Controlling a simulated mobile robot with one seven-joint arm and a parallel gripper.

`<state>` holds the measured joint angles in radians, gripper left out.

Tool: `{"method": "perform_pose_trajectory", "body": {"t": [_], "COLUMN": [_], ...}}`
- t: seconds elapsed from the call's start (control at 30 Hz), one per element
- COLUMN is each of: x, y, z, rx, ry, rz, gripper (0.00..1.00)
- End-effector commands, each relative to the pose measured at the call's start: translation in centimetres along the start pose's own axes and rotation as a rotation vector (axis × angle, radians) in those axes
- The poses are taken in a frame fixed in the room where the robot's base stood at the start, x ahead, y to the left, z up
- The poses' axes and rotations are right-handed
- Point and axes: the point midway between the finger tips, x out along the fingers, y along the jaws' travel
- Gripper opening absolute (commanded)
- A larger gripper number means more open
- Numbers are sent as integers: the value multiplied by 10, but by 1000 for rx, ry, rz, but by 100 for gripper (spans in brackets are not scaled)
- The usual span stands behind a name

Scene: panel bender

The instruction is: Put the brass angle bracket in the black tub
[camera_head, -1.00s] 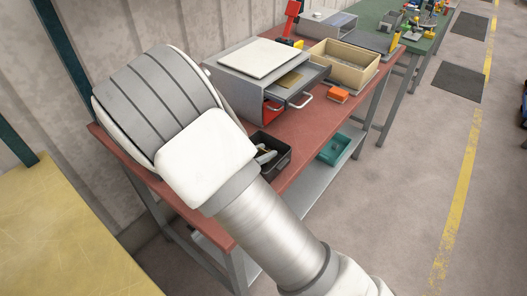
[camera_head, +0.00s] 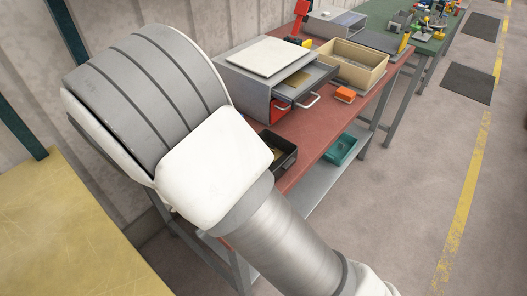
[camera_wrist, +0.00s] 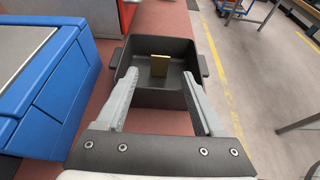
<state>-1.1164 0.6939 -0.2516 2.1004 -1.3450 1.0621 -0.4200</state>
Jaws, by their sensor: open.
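The black tub (camera_wrist: 177,98) stands on the red bench top in the wrist view, and part of it shows beside my arm in the head view (camera_head: 288,160). The brass angle bracket (camera_wrist: 159,66) is inside the tub, standing upright near its far wall. My gripper (camera_wrist: 160,80) is open and empty, its fingers apart over the near part of the tub. The bracket is beyond the fingertips, and no contact shows. In the head view my arm hides the gripper and part of the tub.
A grey drawer cabinet (camera_head: 246,92) has a drawer open with a brass-coloured flat piece (camera_head: 298,79) in it. A blue unit (camera_wrist: 47,100) stands left of the tub. An orange block (camera_head: 345,94) and a beige bin (camera_head: 350,74) are farther back. A teal bin (camera_head: 340,150) sits on the lower shelf.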

Motion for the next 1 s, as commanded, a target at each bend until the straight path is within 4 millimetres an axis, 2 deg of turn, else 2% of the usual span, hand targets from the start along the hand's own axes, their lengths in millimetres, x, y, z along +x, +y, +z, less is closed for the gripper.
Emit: {"method": "perform_pose_trajectory", "body": {"t": [0.1,0.2,0.47,0.57,0.67,0.8,1.0], "x": [-20,-30,-36,-32,-24,-13,-13], "y": [1,0,-1,-9,-30,-75,-138], "z": [0,0,1,9,27,58,92], "rx": [2,1,4,52,170,433,837], "ry": [1,0,2,24,79,189,330], "rz": [2,1,-5,-34,-112,-271,-487], "gripper": [69,69,69,69,69,69,69]}}
